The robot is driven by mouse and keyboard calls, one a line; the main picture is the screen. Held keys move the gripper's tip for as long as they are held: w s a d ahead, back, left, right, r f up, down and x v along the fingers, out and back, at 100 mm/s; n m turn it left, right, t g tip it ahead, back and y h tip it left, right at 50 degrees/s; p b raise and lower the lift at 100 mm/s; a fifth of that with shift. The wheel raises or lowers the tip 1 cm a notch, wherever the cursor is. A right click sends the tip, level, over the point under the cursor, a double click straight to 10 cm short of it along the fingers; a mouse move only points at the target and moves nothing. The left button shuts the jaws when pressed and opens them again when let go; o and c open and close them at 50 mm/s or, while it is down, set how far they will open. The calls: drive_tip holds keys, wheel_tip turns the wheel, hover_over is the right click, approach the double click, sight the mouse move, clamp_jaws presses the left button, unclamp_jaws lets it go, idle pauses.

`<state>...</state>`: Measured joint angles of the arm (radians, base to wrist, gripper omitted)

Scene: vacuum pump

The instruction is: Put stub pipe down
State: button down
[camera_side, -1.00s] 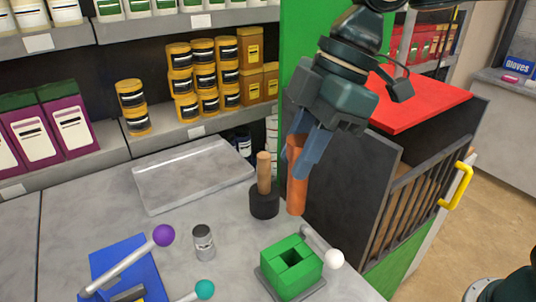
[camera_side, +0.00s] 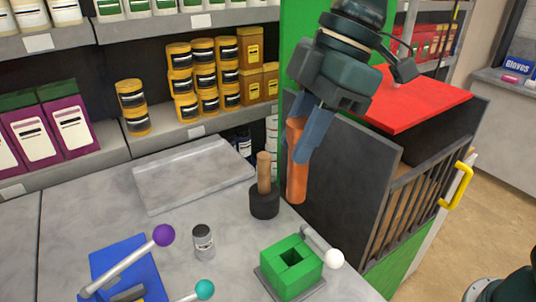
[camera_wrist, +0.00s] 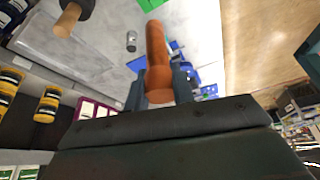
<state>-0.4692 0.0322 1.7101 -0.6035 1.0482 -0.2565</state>
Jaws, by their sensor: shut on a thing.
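The stub pipe is an orange-brown tube (camera_side: 296,180), nearly upright, at the right edge of the grey bench beside the dark cabinet. My gripper (camera_side: 300,150) is shut on its upper part, with blue-grey fingers on it. In the wrist view the pipe (camera_wrist: 157,60) stretches away between the fingers (camera_wrist: 160,92). Its lower end is close to the bench edge; I cannot tell whether it touches anything.
A black mallet with a wooden handle (camera_side: 264,200) stands just left of the pipe. A green block vise (camera_side: 290,265), a small grey can (camera_side: 203,242) and a blue fixture (camera_side: 125,270) are nearer. A grey tray (camera_side: 190,178) lies behind. A red-topped cabinet (camera_side: 420,100) stands right.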

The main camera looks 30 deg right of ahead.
drive_tip(key=w+f+m+t, duration=0.1)
drive_tip(key=w+f+m, duration=0.2)
drive_tip(key=w, duration=0.8)
drive_tip(key=w+f+m+h, duration=0.1)
drive_tip(key=w+f+m, duration=0.2)
drive_tip(key=w, duration=0.8)
drive_tip(key=w+a+f+m+t+h, duration=0.1)
drive_tip(key=w+f+m, duration=0.2)
drive_tip(key=w, duration=0.9)
drive_tip(key=shift+f+t, duration=0.3)
drive_tip(key=shift+f, duration=1.45)
drive_tip(key=shift+f, duration=0.1)
wheel_tip(320, 180, down, 8)
drive_tip(key=shift+s, duration=0.1)
drive_tip(key=c, duration=1.2)
unclamp_jaws()
drive_tip(key=shift+f, duration=0.1)
